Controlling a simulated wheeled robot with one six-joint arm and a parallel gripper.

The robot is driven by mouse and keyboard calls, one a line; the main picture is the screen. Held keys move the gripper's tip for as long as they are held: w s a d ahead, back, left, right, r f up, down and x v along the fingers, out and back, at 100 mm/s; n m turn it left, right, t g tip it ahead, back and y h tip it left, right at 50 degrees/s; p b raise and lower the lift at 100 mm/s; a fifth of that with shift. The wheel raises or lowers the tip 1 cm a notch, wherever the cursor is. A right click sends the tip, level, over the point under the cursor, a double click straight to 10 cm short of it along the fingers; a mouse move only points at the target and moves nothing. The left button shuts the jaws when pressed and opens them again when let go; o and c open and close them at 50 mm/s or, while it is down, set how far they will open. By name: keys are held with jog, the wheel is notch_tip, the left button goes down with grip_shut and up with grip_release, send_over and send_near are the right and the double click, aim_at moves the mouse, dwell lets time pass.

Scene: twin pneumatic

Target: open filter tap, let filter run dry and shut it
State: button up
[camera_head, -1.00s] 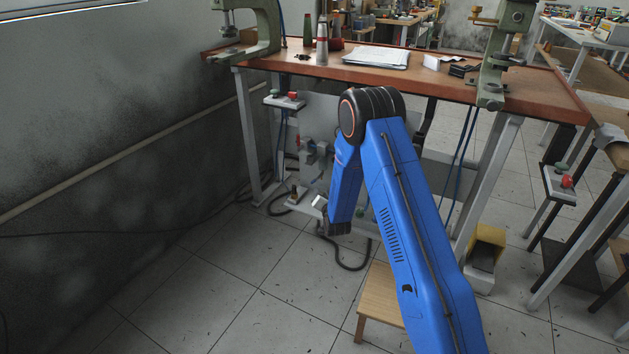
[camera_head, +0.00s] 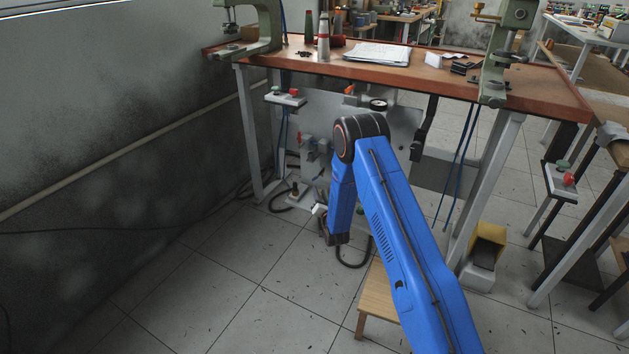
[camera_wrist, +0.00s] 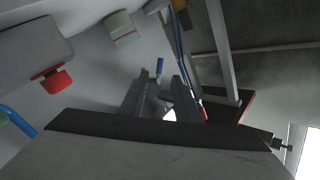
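A grey pneumatic assembly (camera_head: 313,148) with a small red part sits on the panel (camera_head: 402,128) under the bench, left of my arm. I cannot make out the filter tap for certain. My gripper (camera_head: 319,211) is low under the bench, below the assembly and mostly hidden by my forearm. In the wrist view my gripper (camera_wrist: 160,84) has its two grey fingers apart. A small blue piece (camera_wrist: 160,66) shows between or beyond the tips; whether they touch it is unclear. A red knob on a grey body (camera_wrist: 57,80) is at the left.
The wooden bench top (camera_head: 420,76) overhangs the panel. A round black-rimmed part (camera_head: 378,105) is on the panel. Switch boxes (camera_head: 286,97) hang at the bench's left, cables lie on the floor. A stool (camera_head: 377,300) and yellow pedal (camera_head: 487,240) stand nearby. Floor at left is clear.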

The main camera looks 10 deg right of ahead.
aim_at(315, 179)
jog(key=w, duration=0.7)
jog(key=w+a, duration=0.1)
jog(key=w, duration=0.3)
jog(key=shift+w, duration=0.1)
grip_shut()
